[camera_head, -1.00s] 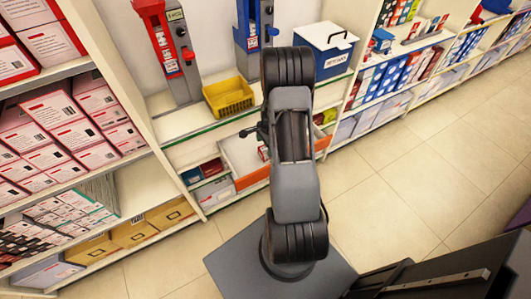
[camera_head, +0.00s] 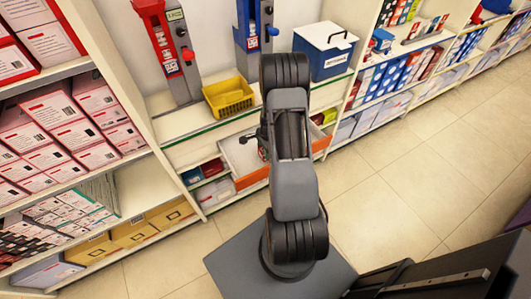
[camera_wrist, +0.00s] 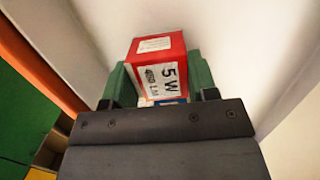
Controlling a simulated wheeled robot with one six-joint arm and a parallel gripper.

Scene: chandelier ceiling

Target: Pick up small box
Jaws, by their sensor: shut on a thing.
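A small red box (camera_wrist: 157,58) with a white label reading "5 W" sits between the green fingers of my gripper (camera_wrist: 160,78) in the wrist view. The fingers are shut on its two sides. Part of a blue and white item (camera_wrist: 170,101) shows just below the box, mostly hidden by the gripper body. In the head view my arm covers most of the gripper and the box, over a white bin with an orange front (camera_head: 252,178).
A yellow basket (camera_head: 229,97) and a blue cooler with a white lid (camera_head: 323,52) stand on the shelf above. Stocked shelves (camera_head: 60,130) rise at the left. The tiled floor (camera_head: 410,200) at the right is clear.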

